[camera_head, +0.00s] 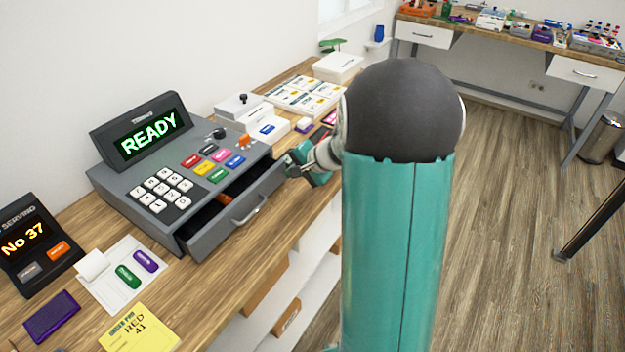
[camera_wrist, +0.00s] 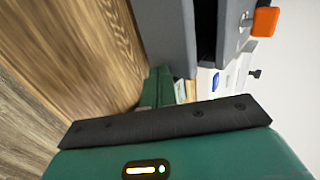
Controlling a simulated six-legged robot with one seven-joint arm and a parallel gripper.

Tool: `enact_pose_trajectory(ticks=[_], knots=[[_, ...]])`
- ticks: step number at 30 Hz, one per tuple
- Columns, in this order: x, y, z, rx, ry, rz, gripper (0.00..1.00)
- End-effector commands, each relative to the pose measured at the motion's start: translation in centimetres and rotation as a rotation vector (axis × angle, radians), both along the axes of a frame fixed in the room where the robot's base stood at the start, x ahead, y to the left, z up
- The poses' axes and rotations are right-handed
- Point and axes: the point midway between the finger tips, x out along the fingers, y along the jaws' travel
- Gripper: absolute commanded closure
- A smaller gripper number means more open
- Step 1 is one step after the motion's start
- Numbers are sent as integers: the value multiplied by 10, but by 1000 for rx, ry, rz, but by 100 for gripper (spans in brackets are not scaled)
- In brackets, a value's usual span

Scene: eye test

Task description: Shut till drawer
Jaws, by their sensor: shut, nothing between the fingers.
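The grey till (camera_head: 140,185) stands on the wooden counter with its screen reading READY. Its drawer (camera_head: 212,238) is partly open, with a dark gap between the drawer front and the till body. A pale bar handle (camera_head: 250,209) is on the drawer front. My gripper (camera_head: 291,164) is shut and empty, close to the right end of the drawer front. In the wrist view my gripper (camera_wrist: 163,85) is close to the grey drawer front (camera_wrist: 168,35); I cannot tell whether they touch. The till's orange part (camera_wrist: 265,21) shows at the upper right there.
My arm hides part of the counter's right side. Open floor lies right.

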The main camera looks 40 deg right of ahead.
Motion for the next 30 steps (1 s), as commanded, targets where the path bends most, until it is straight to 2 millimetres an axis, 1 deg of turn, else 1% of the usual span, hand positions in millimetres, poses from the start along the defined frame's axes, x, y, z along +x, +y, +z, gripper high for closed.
enact_pose_trajectory(ticks=[1, 3, 9, 15, 30], knots=[[10, 4, 0, -1, 0, 2, 100], [20, 9, 0, 0, 0, 3, 100], [40, 16, 0, -1, 0, 1, 100], [46, 19, 0, -1, 0, 1, 100], [49, 21, 1, 1, -4, 4, 100]])
